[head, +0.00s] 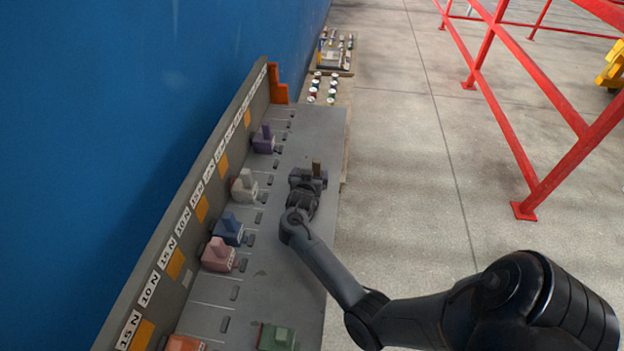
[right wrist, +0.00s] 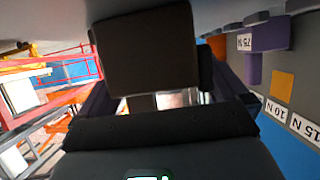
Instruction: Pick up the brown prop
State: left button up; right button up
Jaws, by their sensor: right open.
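The brown prop (head: 317,168) shows as a small upright brown piece at my right gripper, over the grey bench in the head view. In the right wrist view the brown prop (right wrist: 147,50) is a large dark brown block close in front of the gripper, filling the upper middle. My right gripper (head: 308,178) is open, with its jaws at the prop; the fingers (right wrist: 165,100) reach up on either side of its lower part. Whether they touch it is hidden. My left gripper is in neither view.
Purple (head: 263,140), white (head: 244,186), blue (head: 229,230) and pink (head: 218,256) props stand along the labelled backboard (head: 200,190). A green prop (head: 277,338) stands at the near end of the grey bench (head: 265,275). Red railings (head: 560,170) stand on the floor at right.

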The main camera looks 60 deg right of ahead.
jog(key=shift+r, duration=0.1)
jog(key=c, duration=1)
